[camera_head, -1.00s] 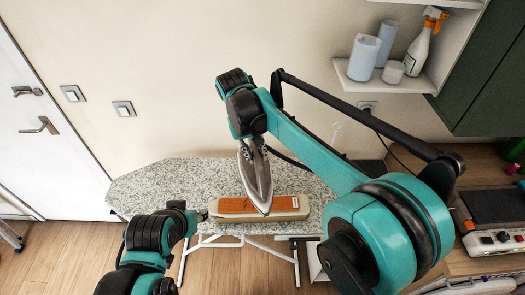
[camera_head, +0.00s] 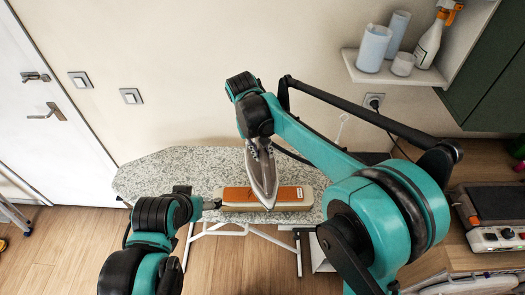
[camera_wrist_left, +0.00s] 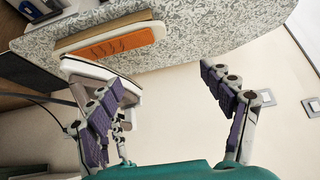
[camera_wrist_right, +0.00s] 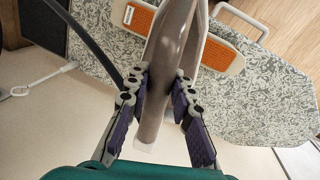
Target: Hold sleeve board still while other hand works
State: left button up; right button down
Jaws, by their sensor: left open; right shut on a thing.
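The sleeve board (camera_head: 290,199) is a long beige block with an orange top. It lies on the speckled ironing board (camera_head: 140,180). My right gripper (camera_head: 259,148) is shut on a grey iron (camera_head: 262,178), whose pointed tip overlaps the sleeve board in the head view; I cannot tell if they touch. The iron's long body fills the jaws in the right wrist view (camera_wrist_right: 172,80). My left gripper (camera_head: 211,205) is by the sleeve board's left end, its fingers mostly hidden. In the left wrist view its fingers (camera_wrist_left: 170,105) are spread, with the sleeve board (camera_wrist_left: 110,42) beyond them.
A wall shelf (camera_head: 395,75) with white containers and a spray bottle (camera_head: 432,38) is at upper right. A counter with a dark-topped appliance (camera_head: 490,215) stands at right. A dark cord runs from the iron. The left part of the ironing board is clear.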

pick_arm(q)
jog(key=w+a+f+m+g+h, duration=0.2)
jog(key=w+f+m+g, duration=0.1)
jog(key=w+f+m, duration=0.3)
jog(key=w+a+f+m+g+h, duration=0.25)
jog(key=w+f+m, duration=0.25)
jog(key=w+m, duration=0.25)
jog(key=shift+w+d+f+m+g+h, duration=0.2)
jog(key=shift+w+d+f+m+h, duration=0.35)
jog(key=shift+f, duration=2.2)
jog(key=shift+w+d+f+m+g+h, duration=0.15)
jog(key=shift+w+d+f+m+g, duration=0.4)
jog(key=shift+f, duration=2.2)
jog(key=shift+w+d+f+m+t+h, duration=0.1)
jog(key=shift+d+f+m+h, duration=0.5)
jog(key=shift+f, duration=2.15)
jog(key=shift+a+m+y, duration=0.25)
grip_shut()
